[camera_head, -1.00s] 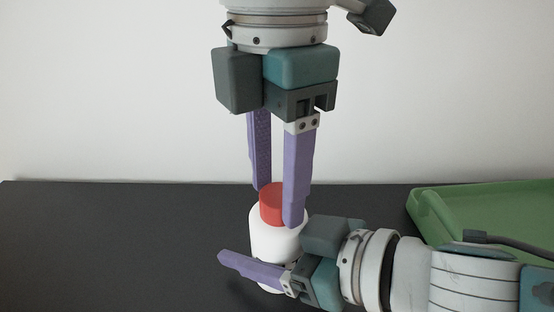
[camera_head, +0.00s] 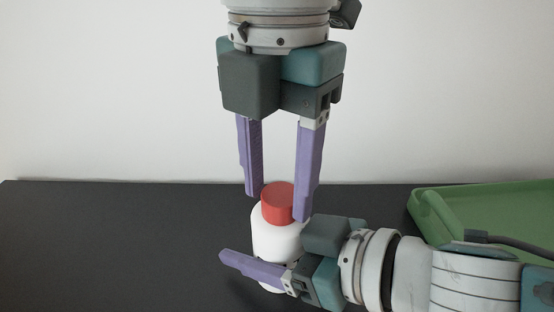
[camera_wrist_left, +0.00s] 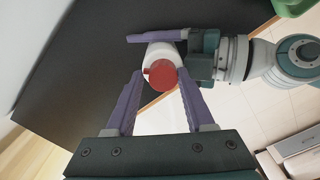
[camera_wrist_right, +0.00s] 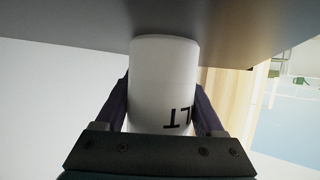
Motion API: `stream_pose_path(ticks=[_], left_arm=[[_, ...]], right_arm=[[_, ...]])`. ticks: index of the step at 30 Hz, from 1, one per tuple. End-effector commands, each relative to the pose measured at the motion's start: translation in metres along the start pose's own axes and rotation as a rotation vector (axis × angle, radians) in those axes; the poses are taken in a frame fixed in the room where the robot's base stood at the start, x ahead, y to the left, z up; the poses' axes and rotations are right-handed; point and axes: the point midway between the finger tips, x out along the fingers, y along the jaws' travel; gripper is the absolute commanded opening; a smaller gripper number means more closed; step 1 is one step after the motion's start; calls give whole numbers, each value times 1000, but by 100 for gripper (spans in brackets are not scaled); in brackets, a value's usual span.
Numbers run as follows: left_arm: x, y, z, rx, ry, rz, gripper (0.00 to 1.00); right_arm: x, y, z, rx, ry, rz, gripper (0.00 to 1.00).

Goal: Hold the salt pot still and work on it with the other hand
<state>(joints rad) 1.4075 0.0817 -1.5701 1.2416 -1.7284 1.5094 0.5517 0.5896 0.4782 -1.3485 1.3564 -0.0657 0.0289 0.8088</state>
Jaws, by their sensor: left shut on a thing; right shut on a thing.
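The salt pot is a white cylinder (camera_head: 277,240) with a red lid (camera_head: 278,203), upright on the dark table. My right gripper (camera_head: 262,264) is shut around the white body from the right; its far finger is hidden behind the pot. In the right wrist view the white body (camera_wrist_right: 163,80) sits between both fingers, with the letters "LT" showing upside down. My left gripper (camera_head: 280,205) points down from above and is shut on the red lid, one finger on each side. The lid also shows between the fingertips in the left wrist view (camera_wrist_left: 160,75).
The black tabletop (camera_head: 120,245) is clear to the left of the pot. A green tray (camera_head: 440,215) stands at the right, behind my right arm. A pale wall rises behind the table. Tiled floor (camera_wrist_left: 270,110) shows beyond the table edge.

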Motion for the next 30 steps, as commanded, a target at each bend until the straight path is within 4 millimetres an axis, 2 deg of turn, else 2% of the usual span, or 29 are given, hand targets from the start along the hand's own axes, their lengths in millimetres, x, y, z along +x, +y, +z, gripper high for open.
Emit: stream_pose_path(ticks=[1, 5, 6, 11, 17, 30], left_arm=[[3, -7, -2, 8, 8, -18, 0], [3, -7, -2, 9, 7, -19, 0], [3, -7, -2, 9, 6, -19, 56], [2, -7, -2, 8, 6, -18, 74], [-8, -5, -1, 7, 4, -15, 74], [-98, -2, 0, 3, -1, -9, 74]], right_arm=[[0, 4, 0, -1, -1, 10, 8], [1, 4, 0, 0, 0, 9, 8], [1, 4, 0, 0, 0, 9, 8], [1, 3, -1, -1, 0, 7, 8], [1, 2, -1, -1, 1, 4, 8], [0, 0, -1, 1, 2, -1, 8]])
